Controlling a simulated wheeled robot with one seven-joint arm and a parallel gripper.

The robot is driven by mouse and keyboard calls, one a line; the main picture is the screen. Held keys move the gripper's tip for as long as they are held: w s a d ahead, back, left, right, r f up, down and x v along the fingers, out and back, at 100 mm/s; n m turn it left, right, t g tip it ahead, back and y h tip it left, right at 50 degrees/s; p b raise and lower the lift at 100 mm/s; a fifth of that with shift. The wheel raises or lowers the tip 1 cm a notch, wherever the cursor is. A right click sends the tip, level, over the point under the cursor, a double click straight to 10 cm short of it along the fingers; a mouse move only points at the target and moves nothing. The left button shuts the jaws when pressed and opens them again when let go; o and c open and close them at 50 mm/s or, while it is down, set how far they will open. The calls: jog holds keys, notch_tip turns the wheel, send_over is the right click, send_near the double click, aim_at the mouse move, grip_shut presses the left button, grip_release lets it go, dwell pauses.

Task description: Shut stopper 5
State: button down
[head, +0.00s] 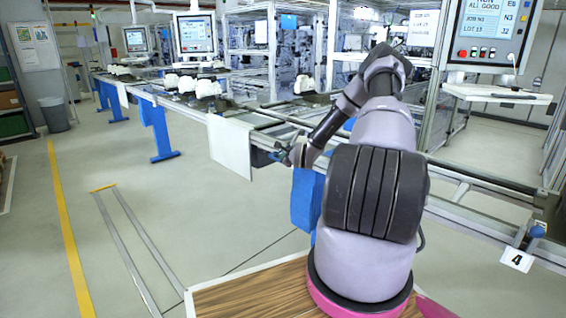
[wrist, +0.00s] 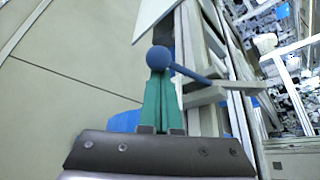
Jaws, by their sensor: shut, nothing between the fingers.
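A blue ball knob (wrist: 158,57) on a short blue lever (wrist: 190,74) shows in the wrist view, at the rail of the conveyor line. No number is readable on it, so I cannot tell from a label that it is stopper 5. My gripper (wrist: 160,78) has its green fingers closed together, with tips right at the knob; the knob is beyond the tips, not between them. Whether they touch is unclear. In the head view my gripper (head: 284,153) is at the line's near edge, small and partly hidden by my arm.
Another blue knob (head: 537,232) stands at the right with a plate reading 4 (head: 516,260). A white panel (head: 230,147) hangs from the line left of my gripper. White parts (head: 200,87) sit further along the line.

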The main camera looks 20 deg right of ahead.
notch_tip(320, 180, up, 7)
jog(key=m+g+y, duration=0.2)
jog(key=m+y, duration=0.2)
jog(key=shift+w+d, duration=0.15)
jog(key=shift+d, duration=0.15)
dwell(0.3)
dwell(0.3)
